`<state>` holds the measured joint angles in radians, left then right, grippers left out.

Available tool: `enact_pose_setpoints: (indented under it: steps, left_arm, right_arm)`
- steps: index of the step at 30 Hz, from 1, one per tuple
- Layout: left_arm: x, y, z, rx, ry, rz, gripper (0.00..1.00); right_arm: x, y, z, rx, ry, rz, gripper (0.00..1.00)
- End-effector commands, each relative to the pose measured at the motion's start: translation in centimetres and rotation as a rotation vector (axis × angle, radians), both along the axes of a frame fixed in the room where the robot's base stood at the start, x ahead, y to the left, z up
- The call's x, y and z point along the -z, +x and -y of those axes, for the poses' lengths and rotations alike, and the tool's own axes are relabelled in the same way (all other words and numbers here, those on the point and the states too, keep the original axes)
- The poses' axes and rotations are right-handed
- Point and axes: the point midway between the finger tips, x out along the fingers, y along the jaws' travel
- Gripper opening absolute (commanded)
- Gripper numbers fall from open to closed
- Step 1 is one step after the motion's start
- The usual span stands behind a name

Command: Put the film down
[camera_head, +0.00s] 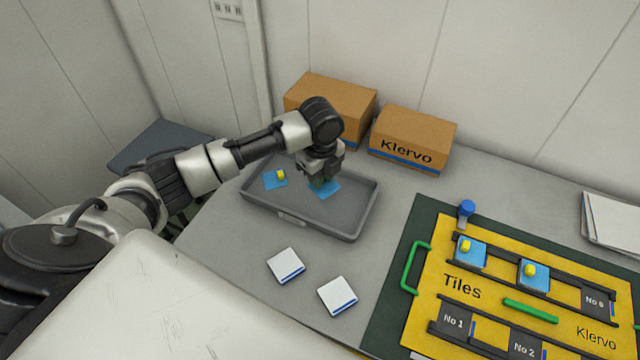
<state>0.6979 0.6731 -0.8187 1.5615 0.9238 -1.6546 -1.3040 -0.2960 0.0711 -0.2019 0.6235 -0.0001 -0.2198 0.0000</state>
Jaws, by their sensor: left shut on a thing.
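My left gripper (322,180) points down into the grey tray (355,222) and is shut on a blue film (329,189). The film is at or just above the tray floor; I cannot tell whether it touches. The fingers hide its grip tab. Another blue film (271,183) with a yellow tab lies in the tray, to the left of the gripper. My right gripper is not in view.
Two cardboard boxes (413,136) stand behind the tray. Two white tiles (337,294) lie in front of it. At the right, a yellow board (460,262) with a green handle (411,268) holds two blue-topped tiles with yellow tabs. White sheets (612,222) lie at the far right.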

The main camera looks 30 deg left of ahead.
Motion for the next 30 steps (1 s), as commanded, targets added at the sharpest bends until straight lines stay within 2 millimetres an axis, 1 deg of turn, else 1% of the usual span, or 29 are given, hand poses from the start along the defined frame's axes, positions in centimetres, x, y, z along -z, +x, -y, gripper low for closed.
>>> enact_pose_setpoints:
  steps: [2,6,10,19,28,29,30]
  left_arm:
    - [0.5,0.0,-0.2,-0.001,0.001,-0.002,0.12]
    - [2.6,-0.1,-0.2,0.000,0.001,-0.005,0.12]
    - [4.0,0.0,-0.2,0.000,0.001,-0.002,0.12]
    - [4.2,0.0,-0.2,0.000,0.001,-0.001,0.12]
    - [5.1,0.0,-0.2,0.000,0.000,0.000,0.12]
    - [5.0,0.0,-0.2,0.000,0.001,0.000,0.26]
    - [5.0,0.0,-0.2,0.000,0.001,0.000,0.32]
  right_arm:
    - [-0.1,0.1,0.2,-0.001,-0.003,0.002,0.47]
    - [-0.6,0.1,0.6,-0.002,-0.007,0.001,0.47]
    - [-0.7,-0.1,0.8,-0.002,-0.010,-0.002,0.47]
    - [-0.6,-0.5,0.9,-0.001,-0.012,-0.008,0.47]
    - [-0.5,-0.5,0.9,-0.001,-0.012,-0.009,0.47]
    - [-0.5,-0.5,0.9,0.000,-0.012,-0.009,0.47]
    - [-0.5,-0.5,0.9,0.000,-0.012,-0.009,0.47]
